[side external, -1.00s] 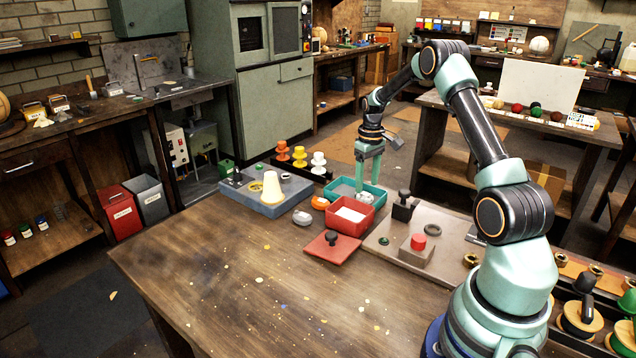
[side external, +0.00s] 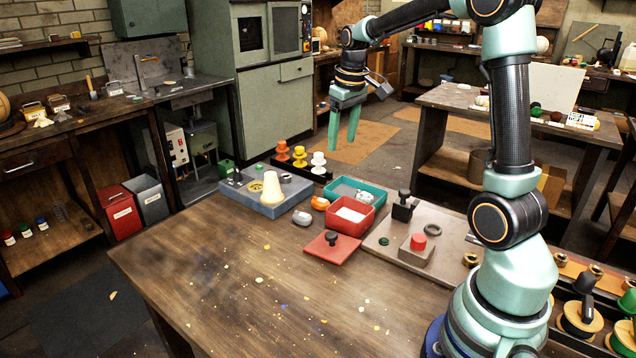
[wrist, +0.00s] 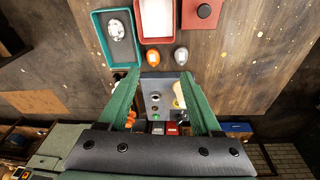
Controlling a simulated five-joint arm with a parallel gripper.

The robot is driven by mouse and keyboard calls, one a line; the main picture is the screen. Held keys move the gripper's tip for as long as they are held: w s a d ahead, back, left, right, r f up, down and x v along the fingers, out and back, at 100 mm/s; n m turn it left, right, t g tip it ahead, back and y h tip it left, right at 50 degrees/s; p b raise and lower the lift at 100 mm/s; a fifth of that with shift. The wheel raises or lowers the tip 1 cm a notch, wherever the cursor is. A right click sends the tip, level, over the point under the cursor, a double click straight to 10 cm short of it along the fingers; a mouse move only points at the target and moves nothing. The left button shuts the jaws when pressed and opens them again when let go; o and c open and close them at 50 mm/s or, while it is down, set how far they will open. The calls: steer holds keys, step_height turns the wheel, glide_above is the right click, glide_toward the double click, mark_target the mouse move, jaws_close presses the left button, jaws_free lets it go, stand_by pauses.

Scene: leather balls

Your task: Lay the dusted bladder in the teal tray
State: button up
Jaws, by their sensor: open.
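The teal tray (side external: 343,189) stands at the far edge of the bench, and its rim also shows at upper left in the wrist view (wrist: 95,40). A whitish, mottled bladder (side external: 366,197), which looks like the dusted one, lies inside the tray; the wrist view shows it whole (wrist: 115,28), toward one end and clear of my gripper. My gripper (side external: 344,145) is open and empty, raised well above the tray and to its left. In the wrist view its fingers (wrist: 158,78) are spread with nothing held between them.
A red tray (side external: 352,225) with a white pad adjoins the teal tray. An orange bladder (side external: 320,203) and a grey one (side external: 302,217) lie to the left, near a blue-grey block (side external: 240,196) carrying a cream cone (side external: 272,186).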

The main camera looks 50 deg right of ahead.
steer(key=s+a+r+n+t, duration=0.1)
steer(key=s+a+t, duration=0.1)
steer(key=s+a, duration=0.4)
steer(key=s+a+r+t, duration=0.1)
steer(key=s+a, duration=0.4)
steer(key=a, duration=0.8)
steer(key=shift+s+r+n+t+y, duration=0.15)
steer(key=shift+s+n+t+y, duration=0.2)
steer(key=shift+n+t+y, duration=0.05)
